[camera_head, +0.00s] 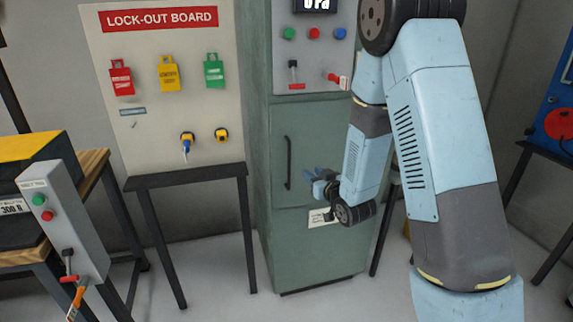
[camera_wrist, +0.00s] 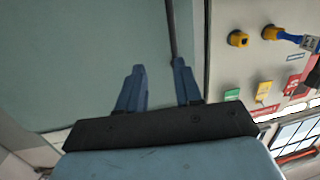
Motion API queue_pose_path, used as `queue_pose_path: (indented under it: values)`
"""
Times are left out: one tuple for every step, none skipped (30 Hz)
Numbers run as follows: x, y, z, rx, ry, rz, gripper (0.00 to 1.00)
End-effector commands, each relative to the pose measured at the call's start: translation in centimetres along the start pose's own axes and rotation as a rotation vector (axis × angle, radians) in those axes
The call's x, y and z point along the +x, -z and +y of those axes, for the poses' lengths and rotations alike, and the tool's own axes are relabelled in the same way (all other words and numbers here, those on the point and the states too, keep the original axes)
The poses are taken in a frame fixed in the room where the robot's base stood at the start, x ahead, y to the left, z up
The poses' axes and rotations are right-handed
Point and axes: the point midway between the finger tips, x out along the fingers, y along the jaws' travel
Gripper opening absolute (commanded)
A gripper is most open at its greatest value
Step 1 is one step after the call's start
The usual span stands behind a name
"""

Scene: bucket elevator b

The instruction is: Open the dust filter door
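The dust filter door (camera_head: 308,130) is the grey-green panel in the middle of the cabinet, and it looks closed. Its black vertical handle (camera_head: 288,162) is on the door's left side. It also shows in the wrist view as a dark bar (camera_wrist: 170,28). My gripper (camera_head: 314,175) is just right of the handle and near its lower end, in front of the door. In the wrist view my gripper (camera_wrist: 158,66) has its two blue fingers apart with nothing gripped. The bar runs down close to the right finger; I cannot tell whether they touch.
A control panel (camera_head: 312,60) with buttons and switches is above the door. The lock-out board (camera_head: 180,110) stands to the left on a dark stand. A grey switch box (camera_head: 62,215) is at the far left. A blue panel (camera_head: 556,100) is at the right. Floor is clear before the cabinet.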

Motion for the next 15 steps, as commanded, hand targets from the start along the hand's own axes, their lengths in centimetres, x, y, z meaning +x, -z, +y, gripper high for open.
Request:
queue_pose_path:
  values:
    - [0.1,-0.9,-0.5,0.004,0.013,0.016,0.35]
    - [0.1,-1.2,-0.7,0.005,0.019,0.029,0.35]
    - [0.1,-1.6,-1.0,0.008,0.027,0.043,0.35]
    - [0.1,-1.8,-1.1,0.009,0.032,0.053,0.35]
    - [0.1,-1.9,-1.3,0.01,0.036,0.062,0.35]
    - [0.1,-2.1,-1.5,0.012,0.041,0.071,0.35]
    - [0.1,-2.2,-1.6,0.012,0.044,0.077,0.35]
    - [0.1,-2.3,-1.7,0.013,0.046,0.08,0.35]
    - [0.2,-2.3,-1.7,0.014,0.049,0.085,0.35]
    - [0.3,-2.4,-1.8,0.014,0.05,0.088,0.35]
    - [0.5,-2.4,-1.8,0.014,0.051,0.089,0.35]
    - [0.8,-2.3,-1.8,0.013,0.051,0.09,0.35]
    - [1.1,-2.3,-1.9,0.013,0.051,0.091,0.35]
    - [1.4,-2.2,-1.9,0.013,0.051,0.091,0.35]
    - [1.9,-2.2,-1.9,0.012,0.051,0.091,0.35]
